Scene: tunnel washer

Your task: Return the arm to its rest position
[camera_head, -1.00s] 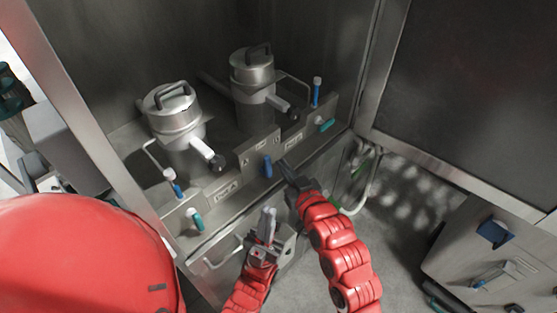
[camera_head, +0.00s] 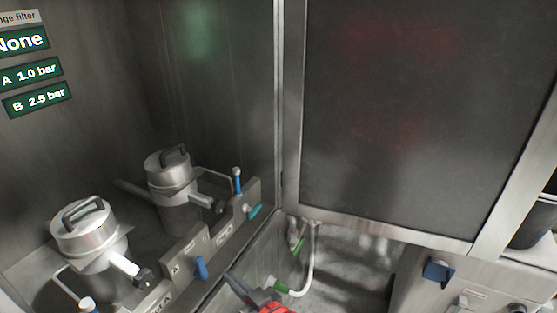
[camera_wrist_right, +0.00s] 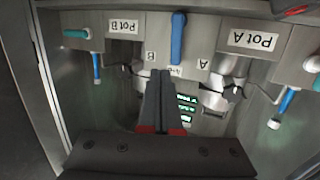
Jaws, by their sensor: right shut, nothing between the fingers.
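My right gripper (camera_head: 232,278) shows at the bottom of the head view, its dark fingers pointing up and left, with a bit of red arm behind it. In the right wrist view its fingers (camera_wrist_right: 168,75) lie together and hold nothing. The fingertips point toward a blue lever (camera_wrist_right: 177,40) on the grey panel; I cannot tell the exact gap. The lever also shows in the head view (camera_head: 201,268), left of the gripper. My left gripper is outside both views.
Two metal pots, a near one (camera_head: 88,232) and a far one (camera_head: 174,186), stand in the cabinet behind the labelled panel (camera_head: 186,258). A dark framed door (camera_head: 420,110) is at right. A white hose (camera_head: 312,262) hangs beside the gripper. A grey box (camera_head: 425,290) stands lower right.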

